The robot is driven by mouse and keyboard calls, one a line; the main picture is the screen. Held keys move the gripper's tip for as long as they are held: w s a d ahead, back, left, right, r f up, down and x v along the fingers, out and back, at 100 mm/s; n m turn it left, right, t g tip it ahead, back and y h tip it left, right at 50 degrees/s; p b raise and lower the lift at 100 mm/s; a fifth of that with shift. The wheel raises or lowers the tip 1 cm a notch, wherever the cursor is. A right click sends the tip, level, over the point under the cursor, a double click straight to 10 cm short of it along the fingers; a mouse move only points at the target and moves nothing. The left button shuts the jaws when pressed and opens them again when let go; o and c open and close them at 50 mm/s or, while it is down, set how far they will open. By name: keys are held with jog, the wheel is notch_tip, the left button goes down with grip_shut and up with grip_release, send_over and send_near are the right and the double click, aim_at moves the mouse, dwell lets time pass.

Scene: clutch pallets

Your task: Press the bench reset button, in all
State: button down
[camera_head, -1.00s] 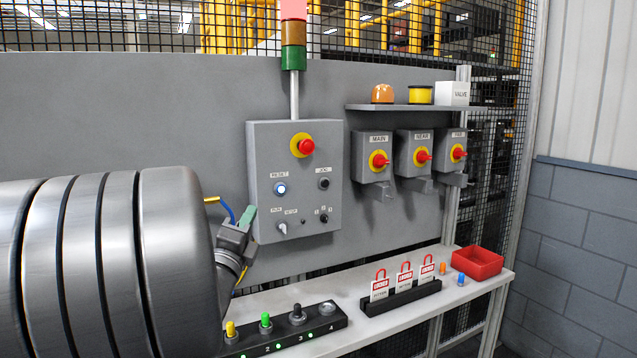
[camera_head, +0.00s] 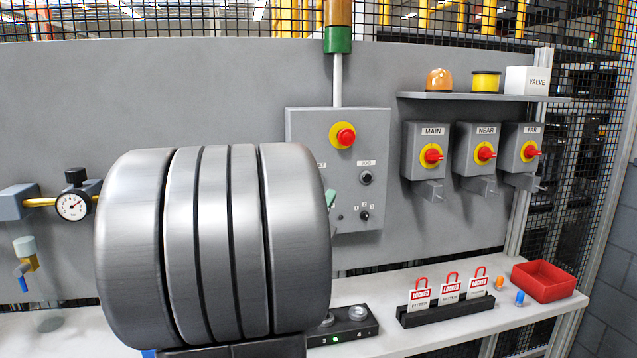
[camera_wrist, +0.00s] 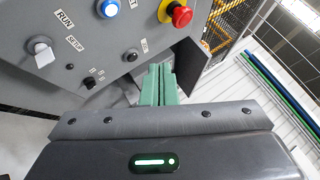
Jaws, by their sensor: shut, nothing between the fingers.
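The grey control panel (camera_head: 300,122) hangs on the back wall behind my arm. In the wrist view, the blue reset button (camera_wrist: 108,8) sits in a pale ring at the top edge, above and left of my fingers. In the head view my arm covers this button. My gripper's green fingers (camera_wrist: 158,86) are shut together and empty, apart from the button. A bit of green fingertip (camera_head: 331,197) shows past my arm in the head view. The red stop button on yellow (camera_wrist: 178,14) is right of the reset button. A white RUN/SETUP knob (camera_wrist: 40,50) is at left.
A bench (camera_head: 450,335) below holds a row of locked tags (camera_head: 450,290) and a red tray (camera_head: 545,281). Isolator boxes (camera_head: 430,150) hang right of the panel under a shelf (camera_head: 485,97). A gauge (camera_head: 73,205) is at left.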

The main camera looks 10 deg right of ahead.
jog(key=w+p, duration=0.1)
jog(key=w, duration=0.7)
jog(key=shift+w+p, duration=0.3)
jog(key=shift+w, duration=0.05)
jog(key=shift+a, duration=0.15)
dwell(1.6)
jog(key=shift+w+b, duration=0.4)
jog(key=shift+b, duration=0.2)
